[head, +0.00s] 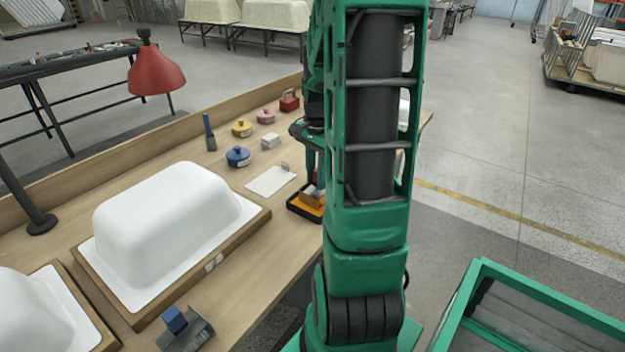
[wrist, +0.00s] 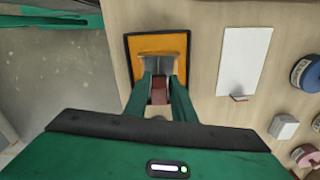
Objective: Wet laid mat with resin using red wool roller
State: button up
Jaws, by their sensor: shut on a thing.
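In the wrist view my gripper (wrist: 160,92) is shut on the dark red handle (wrist: 158,90) of a tool with a wide grey head (wrist: 157,66); I take it for the red wool roller. Its head is over or in a black-rimmed tray (wrist: 128,60) of orange resin; contact cannot be told. In the head view the tray (head: 294,208) is at the bench's right edge, partly hidden by my arm. A white tub shell (head: 165,222) sits upside down on a wooden board left of it. I cannot make out a laid mat on it.
A white sheet (head: 270,180) lies beside the tray. Blue (head: 238,156), yellow (head: 242,128) and pink (head: 266,116) round items and a red-handled item (head: 289,101) stand behind. A blue-handled tool (head: 184,325) lies in front. A red lamp (head: 156,75) overhangs the left.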

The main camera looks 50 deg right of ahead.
jog(key=shift+r, duration=3.35)
jog(key=shift+f, duration=0.1)
